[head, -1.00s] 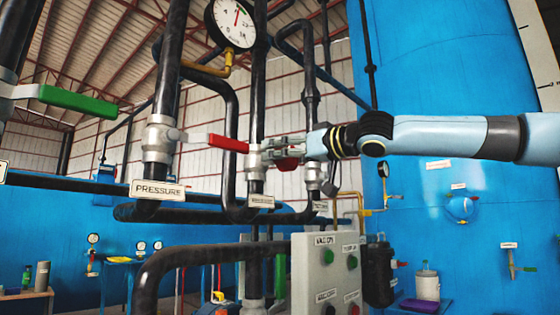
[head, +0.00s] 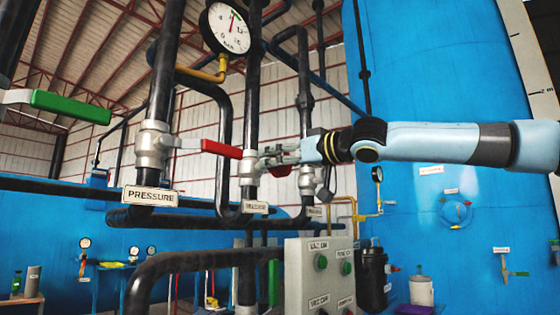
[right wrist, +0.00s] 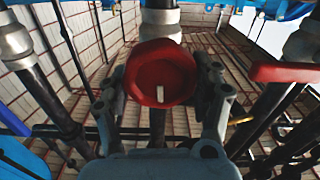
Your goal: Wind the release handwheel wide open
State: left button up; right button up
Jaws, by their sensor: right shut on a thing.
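The red handwheel (right wrist: 162,72) with a pale mark on its face sits between the two fingers of my right gripper in the right wrist view. My right gripper (head: 272,158) is shut on this handwheel, at a valve on a vertical black pipe. In the head view only a small red part of the wheel (head: 281,170) shows below the fingers. The small label plate (head: 255,207) under this valve is too blurred to read surely. My left gripper is not in view.
A red lever (head: 221,149) on the PRESSURE pipe's valve points towards my right gripper. A green lever (head: 70,106) is at the far left. A pressure gauge (head: 229,28) hangs above. A grey control box (head: 310,285) stands below, and a large blue tank (head: 440,90) at the right.

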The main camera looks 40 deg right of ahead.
jog(key=n, duration=0.4)
jog(key=shift+a+f+n, duration=0.1)
jog(key=shift+a+n, duration=0.05)
jog(key=shift+n, duration=0.25)
jog(key=n, duration=0.4)
jog(key=shift+a+f+b, duration=0.1)
jog(key=shift+f+b, duration=0.05)
jog(key=shift+b, duration=0.2)
jog(key=n, duration=0.3)
jog(key=n+b, duration=0.1)
jog(key=n, duration=0.2)
jog(key=shift+a+f+b, duration=0.1)
jog(key=shift+f+b, duration=0.1)
jog(key=shift+b, duration=0.1)
jog(key=n+b, duration=0.1)
jog(key=n, duration=0.3)
jog(key=shift+f, duration=0.15)
jog(key=n+b, duration=0.1)
jog(key=n, duration=0.3)
jog(key=shift+f, duration=0.1)
jog(key=n, duration=0.4)
jog(key=shift+f+n, duration=0.1)
jog(key=shift+n, duration=0.2)
jog(key=n, duration=0.4)
jog(key=shift+f+b, duration=0.1)
jog(key=shift+b, duration=0.3)
jog(key=shift+d+n, duration=0.25)
jog(key=shift+n, duration=1.55)
